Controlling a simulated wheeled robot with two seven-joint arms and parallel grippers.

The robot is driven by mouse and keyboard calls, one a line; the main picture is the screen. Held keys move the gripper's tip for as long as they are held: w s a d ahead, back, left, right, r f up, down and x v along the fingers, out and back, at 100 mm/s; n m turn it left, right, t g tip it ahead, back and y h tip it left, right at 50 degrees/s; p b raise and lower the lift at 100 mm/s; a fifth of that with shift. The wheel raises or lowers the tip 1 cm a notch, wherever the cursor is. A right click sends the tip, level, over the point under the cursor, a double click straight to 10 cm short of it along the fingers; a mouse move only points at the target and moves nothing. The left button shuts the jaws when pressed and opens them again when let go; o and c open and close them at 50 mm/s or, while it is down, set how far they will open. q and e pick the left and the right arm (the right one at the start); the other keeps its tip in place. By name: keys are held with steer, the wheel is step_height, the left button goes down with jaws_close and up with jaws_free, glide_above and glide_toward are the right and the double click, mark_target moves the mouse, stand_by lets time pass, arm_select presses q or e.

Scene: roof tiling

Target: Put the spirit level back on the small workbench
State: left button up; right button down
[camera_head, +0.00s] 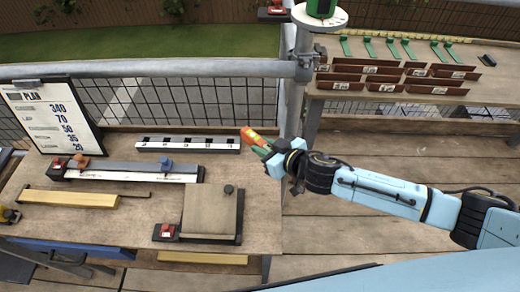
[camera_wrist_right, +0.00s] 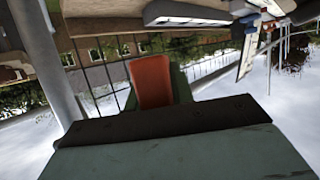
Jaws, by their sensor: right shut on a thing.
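My right gripper (camera_head: 269,149) is shut on a short orange-and-yellow thing, which looks like the spirit level (camera_head: 250,136). It is held out above the right back edge of the small workbench (camera_head: 262,205), apart from the top as far as I can tell. In the right wrist view, its orange end (camera_wrist_right: 152,82) shows beyond the dark green parts of my gripper; the rest is hidden. My left gripper is out of view.
On the workbench lie a black-and-white marked bar (camera_head: 187,143), a long rail with stops (camera_head: 130,171), a yellow wooden strip (camera_head: 70,198) and a square board (camera_head: 210,209). A plan board (camera_head: 52,118) stands at the left. A rack of brown tiles (camera_head: 390,88) stands at the back right.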

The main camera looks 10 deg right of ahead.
steer(key=f, duration=0.1)
steer(key=f+b, duration=0.1)
steer(key=f, duration=0.3)
steer(key=shift+s+f+b, duration=0.2)
steer(key=shift+s+b, duration=0.05)
steer(key=shift+b, duration=0.15)
step_height(320, 180, down, 3)
steer(key=shift+f+b, duration=0.2)
steer(key=shift+b, duration=0.6)
steer(key=shift+f, duration=0.25)
steer(key=c, duration=1.6)
jaws_free()
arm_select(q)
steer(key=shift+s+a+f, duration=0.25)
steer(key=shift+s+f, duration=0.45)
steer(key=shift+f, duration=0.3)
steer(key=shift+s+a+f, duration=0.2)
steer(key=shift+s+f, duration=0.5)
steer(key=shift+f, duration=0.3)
arm_select(e)
steer(key=o, duration=0.4)
